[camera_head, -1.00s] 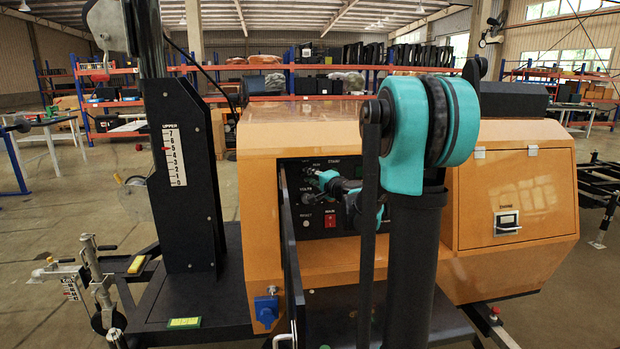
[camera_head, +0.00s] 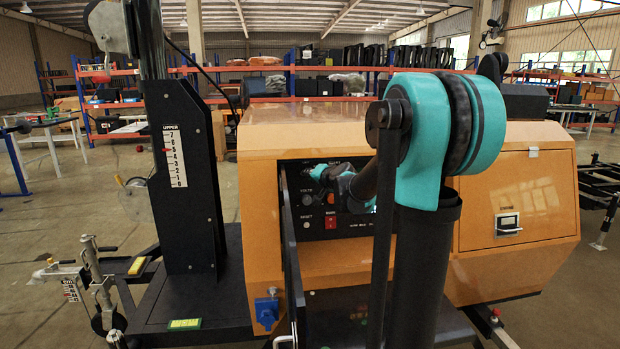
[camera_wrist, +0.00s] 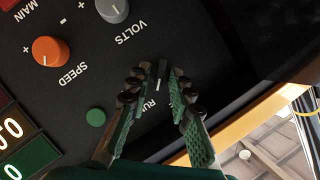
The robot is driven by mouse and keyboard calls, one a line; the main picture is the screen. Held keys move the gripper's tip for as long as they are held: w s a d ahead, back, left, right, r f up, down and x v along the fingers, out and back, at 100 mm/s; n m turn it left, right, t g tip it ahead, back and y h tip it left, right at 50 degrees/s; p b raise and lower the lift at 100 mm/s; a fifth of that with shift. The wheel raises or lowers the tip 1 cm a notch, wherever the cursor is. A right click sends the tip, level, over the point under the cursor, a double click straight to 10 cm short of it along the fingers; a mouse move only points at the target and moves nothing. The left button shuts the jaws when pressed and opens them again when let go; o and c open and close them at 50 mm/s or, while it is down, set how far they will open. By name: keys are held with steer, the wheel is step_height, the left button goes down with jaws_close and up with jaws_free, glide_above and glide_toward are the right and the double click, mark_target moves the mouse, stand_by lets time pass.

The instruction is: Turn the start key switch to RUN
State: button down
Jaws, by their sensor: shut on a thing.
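The start key switch (camera_wrist: 161,72) is a dark key with a pale line, on the black control panel (camera_wrist: 75,75) in the wrist view. My gripper (camera_wrist: 159,80) has its two green-padded fingers on either side of the key, shut on it. Part of the lettering RUN shows beside the key, between the fingers. In the head view, my gripper (camera_head: 308,170) is at the upper left of the panel (camera_head: 342,222), and the key is hidden or too small to tell.
An orange SPEED knob (camera_wrist: 47,51), a grey VOLTS knob (camera_wrist: 113,8) and a green button (camera_wrist: 95,117) are near on the panel. A red MAIN switch (camera_head: 331,222) is lower on it. A black open door edge (camera_head: 292,250) stands left of the panel.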

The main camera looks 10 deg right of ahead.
stand_by(0.4)
steer(key=c, duration=1.6)
jaws_free()
steer(key=shift+c, duration=0.2)
steer(key=v, duration=1.2)
steer(key=shift+a, duration=0.15)
